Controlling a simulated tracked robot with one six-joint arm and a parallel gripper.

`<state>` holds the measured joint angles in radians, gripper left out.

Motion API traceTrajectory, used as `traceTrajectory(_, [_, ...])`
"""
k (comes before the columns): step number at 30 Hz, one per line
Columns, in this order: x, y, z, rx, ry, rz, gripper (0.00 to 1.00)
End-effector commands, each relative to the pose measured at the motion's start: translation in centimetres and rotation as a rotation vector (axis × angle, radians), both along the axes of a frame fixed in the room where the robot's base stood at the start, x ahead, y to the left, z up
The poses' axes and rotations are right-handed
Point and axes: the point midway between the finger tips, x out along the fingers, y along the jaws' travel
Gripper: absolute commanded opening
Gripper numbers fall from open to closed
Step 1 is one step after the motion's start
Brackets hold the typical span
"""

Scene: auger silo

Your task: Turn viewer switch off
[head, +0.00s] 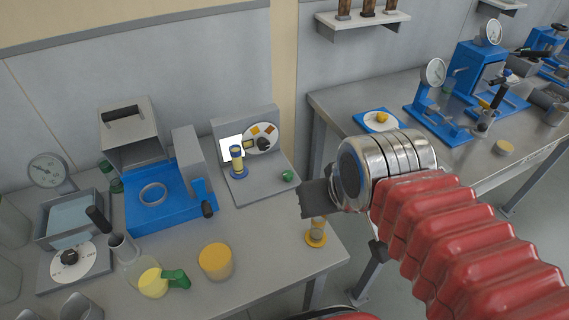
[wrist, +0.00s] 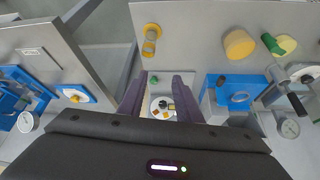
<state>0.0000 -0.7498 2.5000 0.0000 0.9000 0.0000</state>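The viewer (head: 262,187) is a grey stand with an upright back panel, a lit white screen (head: 229,149) and a round white dial (head: 262,138) with orange patches and a dark knob. A small green knob (head: 287,175), perhaps the switch, sits at the right front of its base; it also shows in the wrist view (wrist: 153,79). My gripper (head: 308,198) is right of the viewer, above the bench and apart from it. In the wrist view my gripper (wrist: 158,92) is open, its two dark fingers apart with the viewer visible between them. Nothing is held.
A blue-and-yellow cylinder (head: 238,163) stands before the screen. A yellow ringed piece (head: 316,238) stands near the bench edge below my gripper. A second bench (head: 470,150) is at right.

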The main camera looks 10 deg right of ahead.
Motion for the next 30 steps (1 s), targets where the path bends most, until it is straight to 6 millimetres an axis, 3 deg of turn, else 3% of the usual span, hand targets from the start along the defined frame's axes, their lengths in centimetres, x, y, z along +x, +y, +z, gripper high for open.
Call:
traceTrajectory(9, [0.0,0.0,0.0,0.000,0.000,0.000,0.31])
traceTrajectory(17, [0.8,0.0,0.4,-0.009,0.015,0.017,0.47])
traceTrajectory(23, [3.4,-0.4,1.3,-0.034,0.062,0.070,0.47])
traceTrajectory(30, [7.7,-0.4,2.1,-0.072,0.132,0.160,0.47])
